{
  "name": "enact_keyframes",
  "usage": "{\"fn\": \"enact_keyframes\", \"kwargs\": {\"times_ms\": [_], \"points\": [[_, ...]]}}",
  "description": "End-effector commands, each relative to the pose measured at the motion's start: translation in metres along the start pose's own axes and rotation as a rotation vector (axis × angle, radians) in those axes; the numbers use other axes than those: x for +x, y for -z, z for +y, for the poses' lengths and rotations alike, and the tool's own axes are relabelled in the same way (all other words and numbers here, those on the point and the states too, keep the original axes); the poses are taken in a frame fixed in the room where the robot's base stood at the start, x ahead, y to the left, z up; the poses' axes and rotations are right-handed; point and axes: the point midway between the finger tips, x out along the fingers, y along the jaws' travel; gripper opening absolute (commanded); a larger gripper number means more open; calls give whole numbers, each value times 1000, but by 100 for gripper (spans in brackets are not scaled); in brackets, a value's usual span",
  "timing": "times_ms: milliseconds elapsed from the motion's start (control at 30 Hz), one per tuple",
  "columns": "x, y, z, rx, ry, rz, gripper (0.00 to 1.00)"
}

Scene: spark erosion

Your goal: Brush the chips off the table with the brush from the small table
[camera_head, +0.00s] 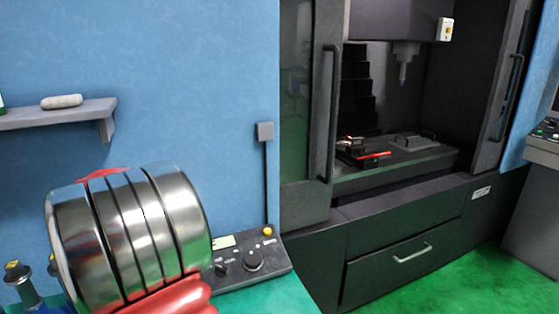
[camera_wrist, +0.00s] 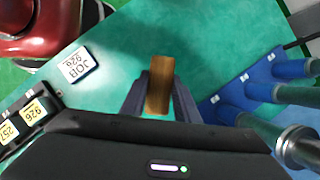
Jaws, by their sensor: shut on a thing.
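In the wrist view my gripper (camera_wrist: 152,92) is shut on a brown wooden piece, which looks like the handle of the brush (camera_wrist: 160,75). No bristles show. Green surface lies below it, and I cannot tell whether the brush touches that surface. In the head view the machine's dark table (camera_head: 435,158) stands inside the open enclosure, with a small black and red item and a grey clamp-like part on it. I cannot make out single chips there. My gripper does not show in the head view.
In the wrist view a blue rack (camera_wrist: 245,95) with blue-handled tools is at right, and a white JOB tag (camera_wrist: 78,65) at left. The enclosure door (camera_head: 310,110) stands left of the opening.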

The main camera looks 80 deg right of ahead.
Motion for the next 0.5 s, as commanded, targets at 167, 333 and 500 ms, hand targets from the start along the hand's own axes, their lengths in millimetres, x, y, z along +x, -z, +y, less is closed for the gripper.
{"fn": "enact_keyframes", "kwargs": {"times_ms": [167, 333, 500], "points": [[14, -30, -36, -320, -134, 0, 10], [29, -60, -65, -609, -254, 0, 10], [47, -92, -90, -890, -371, 0, 10]]}}
